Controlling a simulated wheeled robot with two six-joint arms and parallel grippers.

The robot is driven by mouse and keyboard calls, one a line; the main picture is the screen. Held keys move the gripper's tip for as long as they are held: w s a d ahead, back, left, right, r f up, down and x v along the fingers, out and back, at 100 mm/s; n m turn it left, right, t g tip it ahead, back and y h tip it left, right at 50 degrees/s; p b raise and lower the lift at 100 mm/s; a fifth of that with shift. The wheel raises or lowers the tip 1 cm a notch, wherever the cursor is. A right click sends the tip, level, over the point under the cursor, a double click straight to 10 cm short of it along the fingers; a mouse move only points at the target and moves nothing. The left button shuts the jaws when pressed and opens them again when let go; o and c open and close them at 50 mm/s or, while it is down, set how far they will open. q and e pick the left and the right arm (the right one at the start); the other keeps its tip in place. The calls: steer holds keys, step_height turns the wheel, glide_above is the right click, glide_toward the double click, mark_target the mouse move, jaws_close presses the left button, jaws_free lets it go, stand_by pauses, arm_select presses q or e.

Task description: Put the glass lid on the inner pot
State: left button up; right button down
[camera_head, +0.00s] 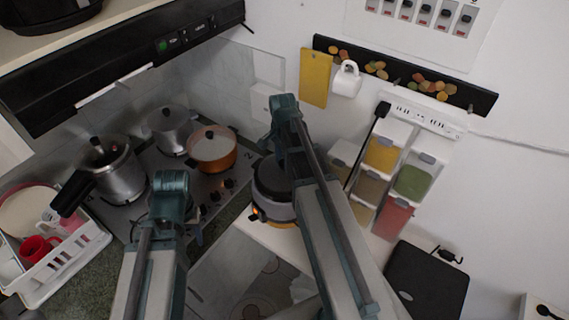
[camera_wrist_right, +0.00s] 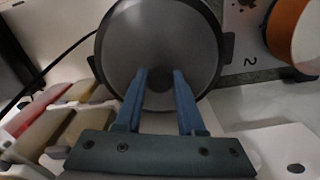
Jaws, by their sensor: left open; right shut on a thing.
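The glass lid (camera_wrist_right: 185,40) is a wide grey disc with a dark rim and a dark centre knob in the right wrist view. My right gripper (camera_wrist_right: 160,82) is shut on that knob. In the head view the dark lid (camera_head: 278,180) is over the round pot (camera_head: 277,211) on the white counter, partly hidden by my right arm. Side handles show at the disc's edges in the wrist view. I cannot tell whether the lid rests fully on the inner pot, which is hidden. My left gripper (camera_head: 194,232) is open, over the stove area, mostly hidden by its own arm.
An orange pot (camera_head: 212,149) and silver pots (camera_head: 172,131) (camera_head: 118,172) stand on the stove to the left. A white dish rack (camera_head: 67,262) is at far left. Spice dispensers (camera_head: 383,155) stand right of the round pot. A black board (camera_head: 426,281) lies at lower right.

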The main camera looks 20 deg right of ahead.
steer(key=c, duration=0.5)
jaws_free()
step_height(320, 180, up, 12)
steer(key=p, duration=1.2)
steer(key=s+a+n, duration=0.5)
steer(key=a+n, duration=0.1)
steer(key=a, duration=0.1)
steer(key=s+a+n, duration=0.5)
steer(key=a+n, duration=0.1)
steer(key=a, duration=0.1)
steer(key=s+a+n+h, duration=0.1)
steer(key=s+a+n, duration=0.3)
steer(key=a+n, duration=0.2)
steer(key=shift+s+a, duration=0.2)
steer(key=shift+a, duration=0.3)
steer(key=shift+s+a, duration=0.2)
steer(key=shift+a, duration=0.25)
